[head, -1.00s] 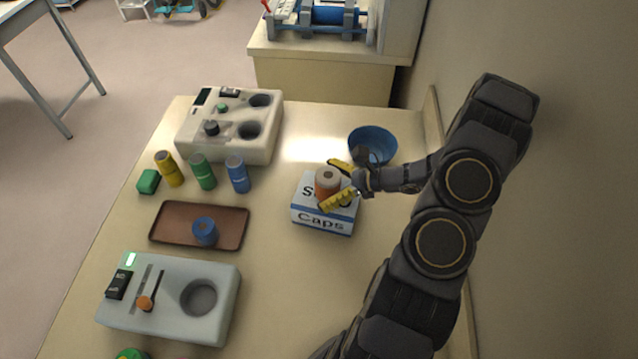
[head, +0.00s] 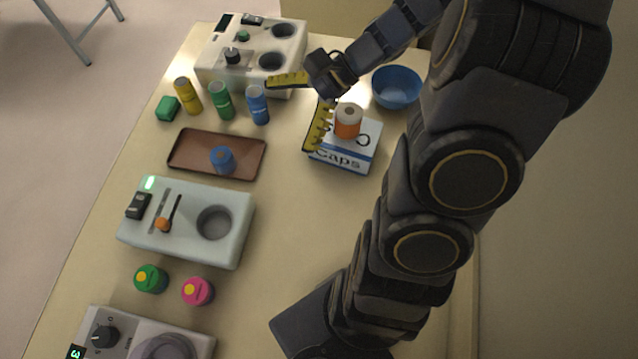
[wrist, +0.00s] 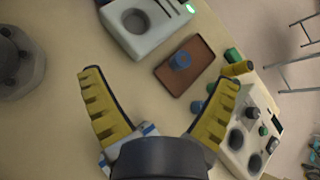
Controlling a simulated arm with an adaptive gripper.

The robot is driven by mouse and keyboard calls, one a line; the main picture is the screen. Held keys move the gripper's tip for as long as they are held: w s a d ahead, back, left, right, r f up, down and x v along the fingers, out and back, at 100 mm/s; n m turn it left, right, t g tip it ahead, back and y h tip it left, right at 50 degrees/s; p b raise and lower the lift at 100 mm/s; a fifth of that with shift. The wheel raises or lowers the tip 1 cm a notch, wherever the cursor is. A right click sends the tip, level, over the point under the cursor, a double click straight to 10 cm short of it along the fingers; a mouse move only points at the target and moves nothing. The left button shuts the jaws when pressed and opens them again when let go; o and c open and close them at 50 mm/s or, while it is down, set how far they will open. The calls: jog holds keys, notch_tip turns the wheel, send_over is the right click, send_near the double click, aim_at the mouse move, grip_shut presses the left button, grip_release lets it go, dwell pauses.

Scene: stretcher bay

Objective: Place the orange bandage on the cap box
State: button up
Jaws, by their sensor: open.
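The orange bandage (head: 347,122) is a roll with a pale top. Part of the cap box (wrist: 146,129) shows there, and the bandage is hidden.
A blue bowl (head: 396,88) stands behind the box at right. Blue, green and yellow rolls stand to the left. A brown tray (head: 190,165) holds a blue roll (head: 222,160). A grey device (head: 180,236) stands nearer. The table in front of the box is clear.

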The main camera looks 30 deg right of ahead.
jog(key=s+a+r+n+g+h, duration=0.4)
jog(key=s+a+n+g, duration=0.1)
jog(key=s+a+n, duration=0.3)
jog(key=s+d+r+n+t+h, duration=0.1)
jog(key=s+d+r+n+h, duration=0.1)
jog(key=s+n+h, duration=0.4)
jog(key=s+r+n, duration=0.1)
jog(key=s+n, duration=0.1)
jog(key=n, duration=0.1)
jog(key=shift+s+d+h, duration=0.15)
jog(key=shift+d+h, duration=0.05)
jog(key=shift+h, duration=0.2)
